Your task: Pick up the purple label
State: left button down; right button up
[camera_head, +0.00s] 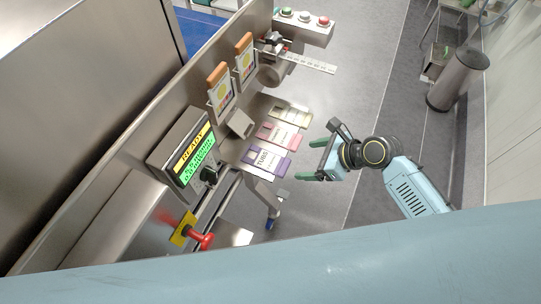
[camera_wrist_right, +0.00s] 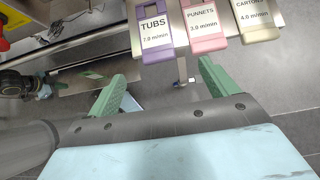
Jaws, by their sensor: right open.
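The purple label (camera_head: 265,161) reads TUBS and lies at the near end of a row of three on the metal ledge. In the right wrist view the purple label (camera_wrist_right: 154,50) is the leftmost, its end facing my gripper. My right gripper (camera_head: 312,159) is open and empty, just right of the labels in the head view. In the right wrist view its two green fingers (camera_wrist_right: 163,78) are spread wide, with the purple label ahead of the gap between them. They do not appear to touch it. My left gripper is not in view.
The pink PUNNETS label (camera_wrist_right: 206,42) sits beside the purple one, then the cream CARTONS label (camera_wrist_right: 260,33). A green display box (camera_head: 190,150) and a red-handled lever (camera_head: 203,240) are on the machine side. Open floor (camera_head: 350,70) lies to the right.

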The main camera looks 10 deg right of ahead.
aim_at(283, 166)
pick_arm(q)
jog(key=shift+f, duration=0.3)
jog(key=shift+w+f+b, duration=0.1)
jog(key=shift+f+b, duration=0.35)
jog(key=shift+b, duration=0.25)
pick_arm(e)
jog(key=x, duration=0.9)
jog(key=shift+s+f, duration=0.3)
jog(key=shift+f, duration=0.15)
